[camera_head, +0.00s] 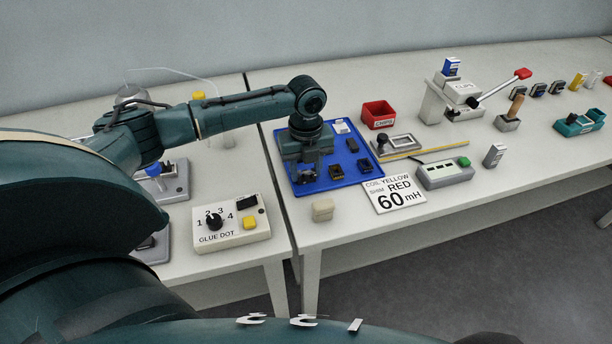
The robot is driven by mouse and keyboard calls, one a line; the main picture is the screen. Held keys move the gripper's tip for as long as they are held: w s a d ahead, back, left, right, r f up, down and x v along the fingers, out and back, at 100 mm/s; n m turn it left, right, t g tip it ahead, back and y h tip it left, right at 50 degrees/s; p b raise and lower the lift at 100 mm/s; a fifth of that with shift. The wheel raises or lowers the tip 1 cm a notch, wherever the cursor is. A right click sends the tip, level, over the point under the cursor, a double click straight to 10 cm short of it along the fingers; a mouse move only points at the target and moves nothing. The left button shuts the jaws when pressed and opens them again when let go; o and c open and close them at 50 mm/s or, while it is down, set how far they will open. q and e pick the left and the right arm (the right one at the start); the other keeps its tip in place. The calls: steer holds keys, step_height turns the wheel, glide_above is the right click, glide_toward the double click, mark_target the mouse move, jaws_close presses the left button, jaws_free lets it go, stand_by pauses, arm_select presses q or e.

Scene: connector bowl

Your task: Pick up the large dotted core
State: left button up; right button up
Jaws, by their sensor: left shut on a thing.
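My left gripper (306,173) points down over the left part of the blue mat (324,180). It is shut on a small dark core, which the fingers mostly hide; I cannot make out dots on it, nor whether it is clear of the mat. Other small dark cores lie on the mat to the right: one (352,145) farther back, one (336,171) near the front and one (364,166) by the right edge. Dots are too small to see on these. My right gripper is not in view.
A white piece (341,127) lies at the mat's back. A red bin (378,114), a lever press (460,98) and a sign (394,193) stand to the right. A beige block (322,210) is in front. The glue dot box (231,223) is on the left table, across a gap.

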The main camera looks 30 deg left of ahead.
mark_target(307, 172)
arm_select(q)
steer(key=shift+r, duration=0.1)
step_height(307, 172, up, 10)
stand_by(0.4)
steer(key=shift+w, duration=0.15)
stand_by(0.7)
